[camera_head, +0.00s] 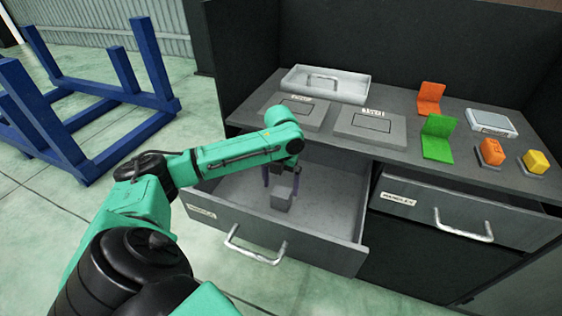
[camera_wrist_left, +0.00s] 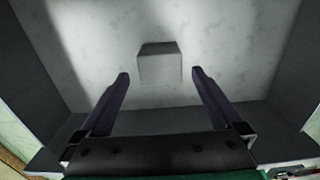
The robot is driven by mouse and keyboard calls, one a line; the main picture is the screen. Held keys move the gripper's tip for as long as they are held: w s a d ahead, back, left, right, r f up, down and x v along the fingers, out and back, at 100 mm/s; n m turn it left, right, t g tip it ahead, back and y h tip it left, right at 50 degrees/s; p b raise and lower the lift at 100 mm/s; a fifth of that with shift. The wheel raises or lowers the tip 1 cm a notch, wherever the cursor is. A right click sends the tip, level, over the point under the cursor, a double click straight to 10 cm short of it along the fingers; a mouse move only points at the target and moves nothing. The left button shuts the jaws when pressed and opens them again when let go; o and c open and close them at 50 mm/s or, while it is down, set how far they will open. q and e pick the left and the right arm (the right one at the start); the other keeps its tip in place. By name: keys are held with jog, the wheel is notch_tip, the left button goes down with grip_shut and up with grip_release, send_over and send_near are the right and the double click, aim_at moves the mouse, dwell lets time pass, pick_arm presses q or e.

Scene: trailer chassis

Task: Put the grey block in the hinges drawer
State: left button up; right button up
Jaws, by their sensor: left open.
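The grey block (camera_head: 281,201) is inside the open left drawer (camera_head: 325,232), apparently on its floor. This drawer's front label is too small to read surely. My left gripper (camera_head: 281,180) reaches down into the drawer, open, with its fingertips at or just above the block. In the left wrist view the block (camera_wrist_left: 160,64) shows between and slightly beyond the open fingertips (camera_wrist_left: 161,74), with a gap on both sides. It is not gripped. My right gripper is not in view.
A second drawer (camera_head: 465,216) at the right is slightly open. The grey worktop (camera_head: 390,155) holds a white tray (camera_head: 325,84), flat labelled panels, orange (camera_head: 430,98) and green (camera_head: 438,138) brackets, and small blocks. A blue frame (camera_head: 65,150) stands on the floor at left.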

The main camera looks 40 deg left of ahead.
aim_at(281, 192)
pick_arm(q)
notch_tip(281, 192, up, 6)
jog(key=shift+f, duration=0.1)
jog(key=shift+p, duration=0.3)
